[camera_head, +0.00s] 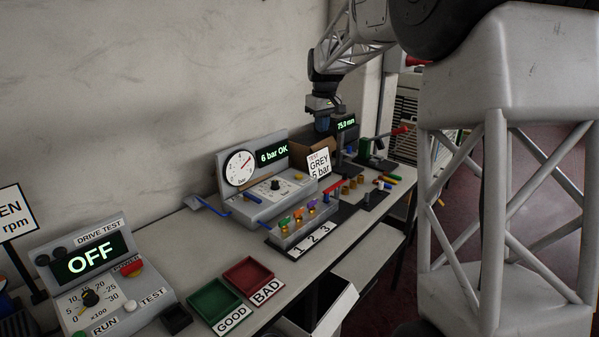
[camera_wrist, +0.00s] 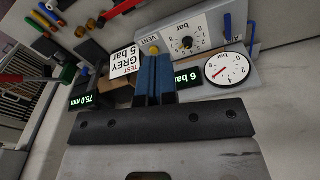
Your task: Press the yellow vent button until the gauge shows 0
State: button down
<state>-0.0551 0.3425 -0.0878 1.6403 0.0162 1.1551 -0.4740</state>
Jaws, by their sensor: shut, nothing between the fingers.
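The yellow vent button (camera_wrist: 154,49) shows in the wrist view beside the VENT label, just beyond my fingertips; I cannot tell whether they touch it. My gripper (camera_head: 322,126) hangs fingers down behind the console's right end. Its blue fingers (camera_wrist: 153,62) are shut and empty.
A white GREY sign (camera_head: 319,163) and a brown box (camera_head: 312,150) stand close to my gripper. A rack with coloured parts (camera_head: 302,221) stands before the console. Green (camera_head: 214,302) and red (camera_head: 249,277) trays lie at the front left. Free room is above the console.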

jog(key=w+a+f+n, duration=0.15)
jog(key=w+f, duration=0.25)
jog(key=w, duration=0.6)
jog(key=n, duration=0.2)
send_over(299, 175)
notch_tip(299, 175, down, 10)
jog(key=shift+s+d+g, duration=0.3)
jog(key=shift+s+g, duration=0.05)
jog(key=shift+g, duration=0.05)
jog(key=shift+m, duration=0.25)
jog(key=f, duration=1.3)
jog(key=shift+w+a+f, duration=0.1)
jog(key=shift+a+f, duration=0.1)
jog(key=shift+f, duration=0.25)
jog(key=shift+f, duration=0.1)
